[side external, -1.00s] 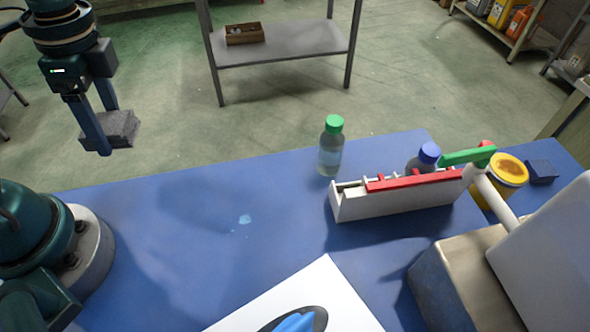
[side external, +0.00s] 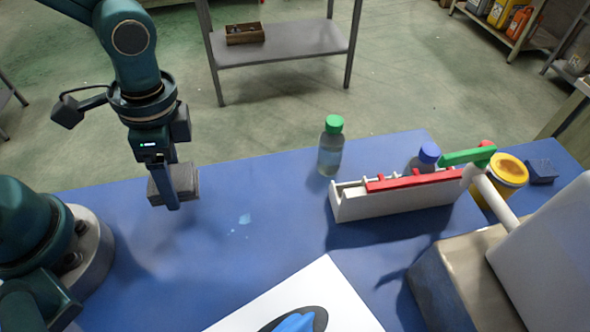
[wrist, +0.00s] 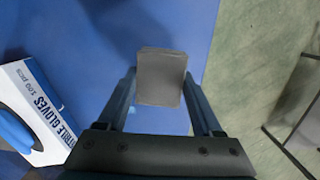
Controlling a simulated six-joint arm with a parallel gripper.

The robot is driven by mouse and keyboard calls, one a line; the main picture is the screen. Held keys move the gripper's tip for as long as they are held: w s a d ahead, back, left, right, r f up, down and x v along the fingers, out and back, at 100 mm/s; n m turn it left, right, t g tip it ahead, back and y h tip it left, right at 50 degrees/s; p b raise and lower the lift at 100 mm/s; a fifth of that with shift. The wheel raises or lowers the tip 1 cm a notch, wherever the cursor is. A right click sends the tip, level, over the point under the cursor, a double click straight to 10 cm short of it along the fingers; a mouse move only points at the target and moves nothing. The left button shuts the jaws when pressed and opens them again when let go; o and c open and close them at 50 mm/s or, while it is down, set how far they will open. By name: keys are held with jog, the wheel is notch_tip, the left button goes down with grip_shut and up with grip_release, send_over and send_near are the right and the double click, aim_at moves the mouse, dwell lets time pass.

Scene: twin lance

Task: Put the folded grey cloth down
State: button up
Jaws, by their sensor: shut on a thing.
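The folded grey cloth (side external: 184,181) is a small block-like bundle held in my gripper (side external: 171,192). In the side external view it hangs above the left part of the blue table, with the far finger partly hidden behind it. In the wrist view the grey cloth (wrist: 161,78) sits between the two fingers of my gripper (wrist: 160,90), with blue table behind it. How high it is above the table is hard to judge.
A green-capped bottle (side external: 331,150) stands on the blue table (side external: 270,190) right of my gripper. A white holder (side external: 395,199) with red parts, a blue-capped bottle (side external: 424,157) and a yellow tub (side external: 505,178) stand further right. A glove box (side external: 310,290) lies in front. The table's left-middle is clear.

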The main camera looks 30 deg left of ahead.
aim_at(188, 206)
jog(key=shift+d+f, duration=0.15)
jog(key=shift+f, duration=2)
jog(key=shift+f, duration=0.25)
jog(key=o, duration=1.4)
jog(key=shift+o, duration=0.2)
jog(key=r, duration=0.8)
jog(key=w+d+r, duration=0.1)
jog(key=r, duration=0.3)
jog(key=shift+r, duration=0.2)
jog(key=shift+a+r, duration=0.15)
jog(key=shift+r, duration=0.1)
jog(key=s+a+r+n+t+h, duration=0.1)
jog(key=s+a+r+n+t, duration=0.1)
jog(key=a+n+t, duration=0.3)
jog(key=r+n+t, duration=0.1)
jog(key=n, duration=0.3)
jog(key=shift+s+a+t, duration=0.25)
jog(key=shift+a+t, duration=0.05)
